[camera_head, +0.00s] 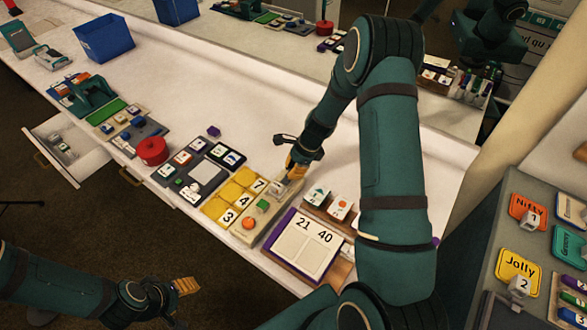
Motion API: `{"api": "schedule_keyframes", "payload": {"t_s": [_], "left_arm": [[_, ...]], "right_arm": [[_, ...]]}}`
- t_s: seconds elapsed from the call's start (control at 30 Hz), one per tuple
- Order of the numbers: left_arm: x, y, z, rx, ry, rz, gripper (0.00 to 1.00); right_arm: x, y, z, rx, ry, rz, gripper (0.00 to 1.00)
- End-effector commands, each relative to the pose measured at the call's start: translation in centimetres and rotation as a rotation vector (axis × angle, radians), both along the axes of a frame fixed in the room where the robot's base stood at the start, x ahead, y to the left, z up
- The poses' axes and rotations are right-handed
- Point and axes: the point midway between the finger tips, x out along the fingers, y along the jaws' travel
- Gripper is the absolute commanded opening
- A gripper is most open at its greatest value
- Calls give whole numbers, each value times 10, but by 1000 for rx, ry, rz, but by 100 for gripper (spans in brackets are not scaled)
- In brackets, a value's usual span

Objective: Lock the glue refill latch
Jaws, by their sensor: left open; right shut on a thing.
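A beige panel (243,230) lies on the white counter, with an orange round piece, a green piece and a small metallic latch (281,187) near its far right end. This small part seems to be the glue refill latch; it is too small to tell its position. My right gripper (291,177) reaches down over that end of the panel and is shut on the latch, partly covering it. My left gripper (188,286) is open and empty, low at the left, in front of the counter and away from the panel.
Yellow number tiles (228,197) lie left of the panel. A purple-edged board (303,245) reading 21 and 40 lies to its right, near my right arm. A red round container (152,151) and an open drawer (75,158) are farther left. The counter behind the panel is mostly clear.

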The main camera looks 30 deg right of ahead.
Motion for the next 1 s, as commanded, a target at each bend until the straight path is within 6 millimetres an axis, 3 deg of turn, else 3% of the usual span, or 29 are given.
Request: {"api": "schedule_keyframes", "payload": {"t_s": [0.13, 0.37, 0.4, 0.47, 0.5, 0.83, 1.0], "left_arm": [[1, 0, 3, 0, -2, 2, 54], [1, 0, 2, 0, -2, 2, 54], [1, 0, 2, 0, -2, 2, 54], [1, 0, 2, 0, -2, 2, 54], [1, 0, 2, 0, -2, 2, 54], [1, 0, 2, 0, -2, 1, 54], [1, 0, 2, 0, -2, 1, 54]], "right_arm": [[-7, 15, 0, 1, 3, 2, 0], [-8, 17, -1, 3, 5, 4, 0], [-8, 17, -1, 4, 6, 4, 24], [-8, 17, -1, 3, 5, 4, 45], [-8, 17, -1, 3, 5, 4, 48], [-7, 15, 2, 1, 1, 2, 48], [-9, 7, 21, 0, -1, 3, 48]]}}
